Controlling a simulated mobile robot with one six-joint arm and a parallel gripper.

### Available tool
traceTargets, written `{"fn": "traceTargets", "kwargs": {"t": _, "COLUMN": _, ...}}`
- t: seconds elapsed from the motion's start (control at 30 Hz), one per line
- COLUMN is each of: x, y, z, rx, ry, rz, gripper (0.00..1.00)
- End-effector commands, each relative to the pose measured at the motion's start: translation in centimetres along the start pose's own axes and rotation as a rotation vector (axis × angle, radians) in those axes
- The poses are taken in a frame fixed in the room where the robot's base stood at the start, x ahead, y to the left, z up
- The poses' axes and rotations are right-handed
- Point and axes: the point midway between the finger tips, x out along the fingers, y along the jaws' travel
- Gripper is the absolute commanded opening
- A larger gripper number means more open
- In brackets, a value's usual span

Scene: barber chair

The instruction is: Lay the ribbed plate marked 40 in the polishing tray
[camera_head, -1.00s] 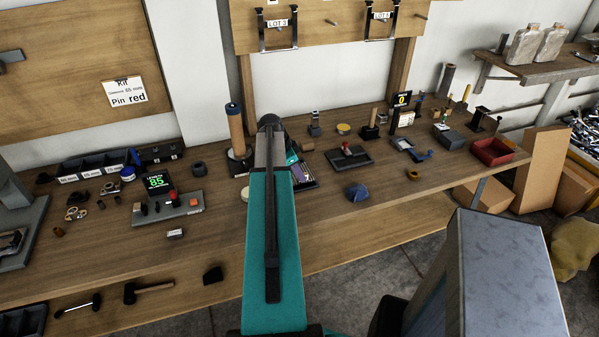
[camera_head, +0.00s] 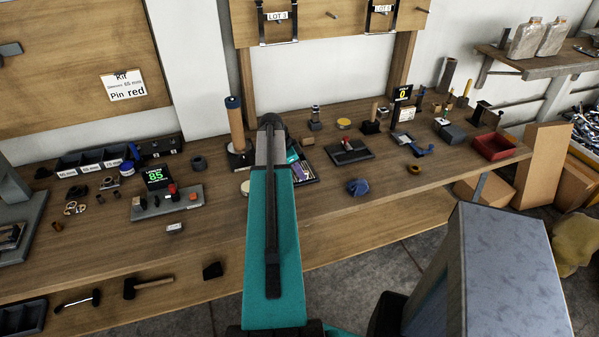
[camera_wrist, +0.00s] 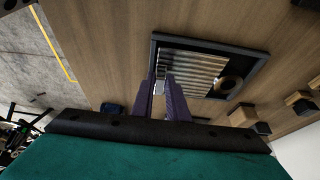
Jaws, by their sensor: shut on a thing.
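In the wrist view my gripper (camera_wrist: 162,84), with two purple fingers, is closed to a narrow gap at the left end of a grey ribbed plate (camera_wrist: 195,68). The plate lies within the outline of a dark-rimmed tray (camera_wrist: 212,44), likely the polishing tray. I cannot tell whether it touches the tray floor. A brown ring-shaped piece (camera_wrist: 228,85) is at the tray's right end. No mark 40 is readable. In the head view my arm hides most of the tray; its dark right edge (camera_head: 317,179) and a purple finger (camera_head: 301,169) show.
A wooden post with a dark cap (camera_head: 236,128) stands just left of my arm. A dark fixture with a red knob (camera_head: 349,150) and a blue piece (camera_head: 358,187) lie to the right. A display reading 85 (camera_head: 156,179) is on the left. The bench front between is mostly bare.

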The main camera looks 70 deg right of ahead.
Motion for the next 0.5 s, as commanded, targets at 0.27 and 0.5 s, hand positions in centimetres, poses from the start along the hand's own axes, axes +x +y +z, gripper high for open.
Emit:
{"fn": "traceTargets", "kwargs": {"t": 0.27, "x": -0.04, "y": -0.02, "z": -0.03, "rx": 0.000, "ry": 0.001, "rz": -0.001, "gripper": 0.36}}
{"fn": "traceTargets", "kwargs": {"t": 0.5, "x": 0.02, "y": 0.01, "z": 0.03, "rx": 0.000, "ry": -0.001, "rz": 0.001, "gripper": 0.36}}
